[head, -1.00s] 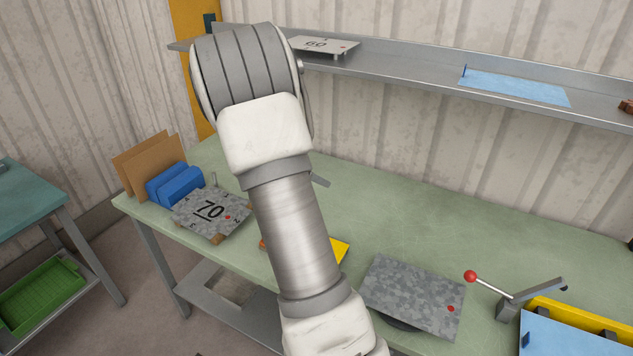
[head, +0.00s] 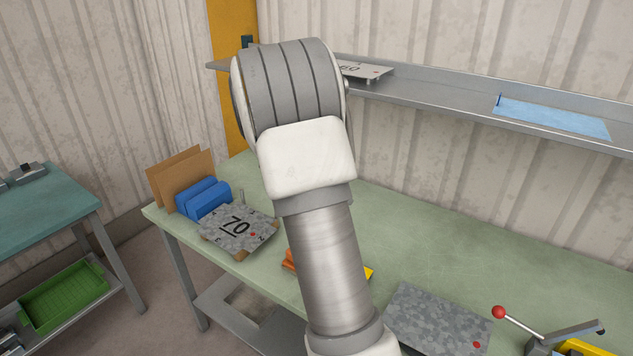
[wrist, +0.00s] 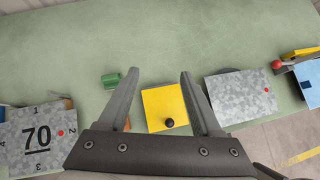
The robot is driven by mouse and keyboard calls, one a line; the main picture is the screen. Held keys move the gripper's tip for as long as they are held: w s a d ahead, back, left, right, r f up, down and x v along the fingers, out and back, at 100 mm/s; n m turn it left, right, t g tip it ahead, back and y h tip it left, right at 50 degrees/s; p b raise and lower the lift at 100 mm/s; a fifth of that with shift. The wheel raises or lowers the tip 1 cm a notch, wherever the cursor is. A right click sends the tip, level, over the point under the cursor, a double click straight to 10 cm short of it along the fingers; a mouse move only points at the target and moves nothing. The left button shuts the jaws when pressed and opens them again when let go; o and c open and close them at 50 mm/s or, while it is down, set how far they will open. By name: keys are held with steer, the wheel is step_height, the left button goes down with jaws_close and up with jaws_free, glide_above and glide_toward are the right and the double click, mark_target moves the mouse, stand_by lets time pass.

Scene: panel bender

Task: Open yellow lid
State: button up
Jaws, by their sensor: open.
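The yellow lid (wrist: 166,105) is a flat square with a black round knob (wrist: 169,123) near its edge, lying on the green bench in the wrist view. In the head view only a small yellow corner (head: 369,272) shows beside my arm, which hides the rest. My gripper (wrist: 160,75) is open and empty in the wrist view. Its two fingers frame the lid, the right finger close to the lid's right edge in the picture. I cannot tell how high the fingers are above it. My gripper is hidden in the head view.
A grey plate marked 70 (wrist: 37,138) lies left of the lid and a plain grey plate (wrist: 240,97) lies right. A green object (wrist: 112,81) is near the left finger. A red-knobbed lever (head: 499,312) stands farther right. The back of the bench (head: 450,230) is clear.

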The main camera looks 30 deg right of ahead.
steer(key=b+v, duration=0.1)
steer(key=v, duration=1.5)
steer(key=shift+b, duration=0.3)
steer(key=s+a+f+m+t+y+b, duration=0.25)
steer(key=s+a+m+y, duration=0.25)
steer(key=s+a+m, duration=0.5)
steer(key=s+a+f+m+t+y+b, duration=0.2)
steer(key=s+a+f+m+y+b, duration=0.15)
steer(key=s+a+m, duration=0.75)
steer(key=w+d+f+n+g+h+b, duration=0.1)
steer(key=d+f+n+g+h+b, duration=0.35)
steer(key=d+f+b, duration=0.4)
steer(key=d+f+n+g+h+b, duration=0.3)
steer(key=d+f+n+b, duration=0.2)
steer(key=f, duration=0.7)
steer(key=w+d+f+n+t+h+b, duration=0.1)
steer(key=w+f+n+t+h+b, duration=0.4)
steer(key=w+f+n+h+b, duration=0.65)
steer(key=w+d, duration=0.1)
steer(key=d, duration=0.4)
steer(key=w+d+r+m+y, duration=0.1)
steer(key=w+d, duration=0.1)
steer(key=d, duration=0.4)
steer(key=w+d+y+b, duration=0.1)
steer(key=w+d, duration=0.1)
steer(key=d, duration=0.4)
steer(key=shift+w+d+r, duration=0.1)
steer(key=shift+r, duration=0.15)
